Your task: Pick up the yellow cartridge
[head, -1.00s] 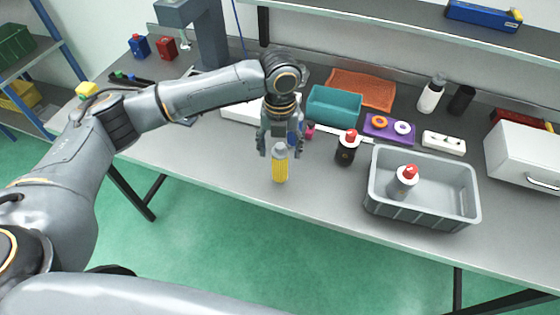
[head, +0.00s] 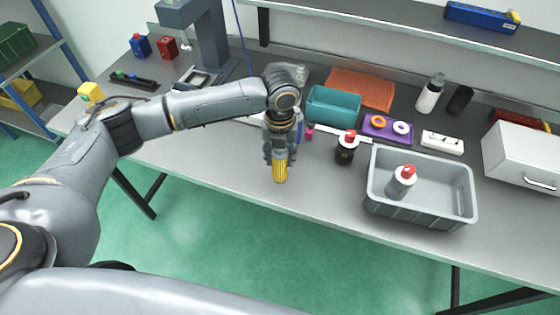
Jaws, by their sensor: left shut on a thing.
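The yellow cartridge (head: 280,172) stands near the front edge of the grey workbench, left of the black bottle with a red cap. My left gripper (head: 280,158) comes down over it from above and is shut on its upper part. The fingers hide the cartridge's top. I cannot tell whether its base touches the bench. My right gripper is not in view.
A grey crate (head: 421,214) with a red-capped bottle (head: 401,181) inside stands to the right. The black bottle (head: 346,152) is close to the right of my gripper. A teal bin (head: 333,105) and an orange tray (head: 360,89) are behind.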

